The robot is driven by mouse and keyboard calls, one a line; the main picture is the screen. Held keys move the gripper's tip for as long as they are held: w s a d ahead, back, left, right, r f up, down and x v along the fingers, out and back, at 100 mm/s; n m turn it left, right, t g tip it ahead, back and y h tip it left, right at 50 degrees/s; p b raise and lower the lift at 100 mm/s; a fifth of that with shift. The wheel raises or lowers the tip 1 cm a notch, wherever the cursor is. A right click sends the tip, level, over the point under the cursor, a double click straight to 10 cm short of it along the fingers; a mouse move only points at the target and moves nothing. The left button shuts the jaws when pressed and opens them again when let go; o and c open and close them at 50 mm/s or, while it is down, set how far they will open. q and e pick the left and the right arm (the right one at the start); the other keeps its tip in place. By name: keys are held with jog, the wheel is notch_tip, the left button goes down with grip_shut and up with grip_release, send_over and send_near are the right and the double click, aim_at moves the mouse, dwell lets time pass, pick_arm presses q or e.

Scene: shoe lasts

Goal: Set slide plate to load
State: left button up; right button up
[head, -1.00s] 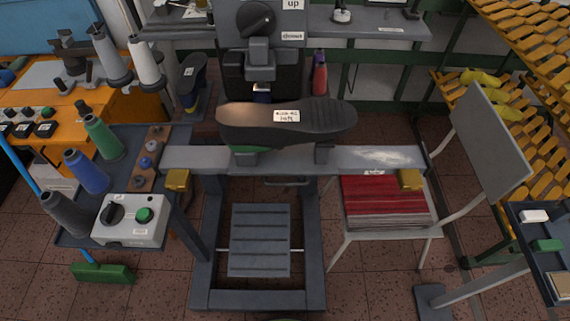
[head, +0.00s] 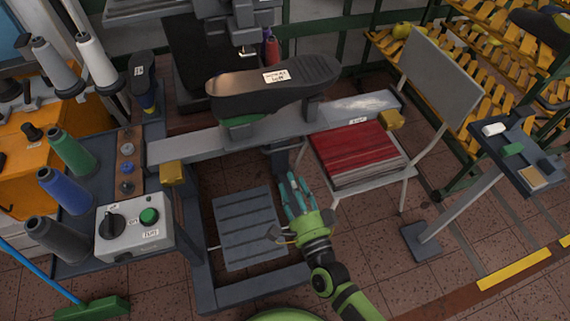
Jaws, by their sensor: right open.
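The slide plate appears to be the long grey rail (head: 345,112) that crosses the machine. It has yellow blocks near both ends and a small white label near its right end, too small to read. A dark shoe sole on a last (head: 240,88), with a white tag, sits over the middle of the rail on a green support (head: 240,128). My right gripper (head: 294,195) is open and empty, in front of and below the rail, above the floor beside the slatted pedal. It touches nothing that I can see. My left gripper is not in view.
A control box (head: 135,227) with a black knob and green button stands at left, near thread cones (head: 65,188). A chair (head: 440,80) with a red stack (head: 355,152) stands right of my gripper. A slatted pedal (head: 245,225) lies low in front.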

notch_tip(320, 180, up, 4)
jog(key=m+t, duration=0.1)
jog(key=m, duration=0.1)
jog(key=p, duration=0.2)
send_near(277, 128)
jog(key=w, duration=0.4)
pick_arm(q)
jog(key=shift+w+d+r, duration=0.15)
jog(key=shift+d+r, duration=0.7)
pick_arm(e)
jog(key=shift+s+a+f, duration=0.15)
jog(key=shift+a+f, duration=0.25)
jog(key=shift+a, duration=0.05)
grip_shut()
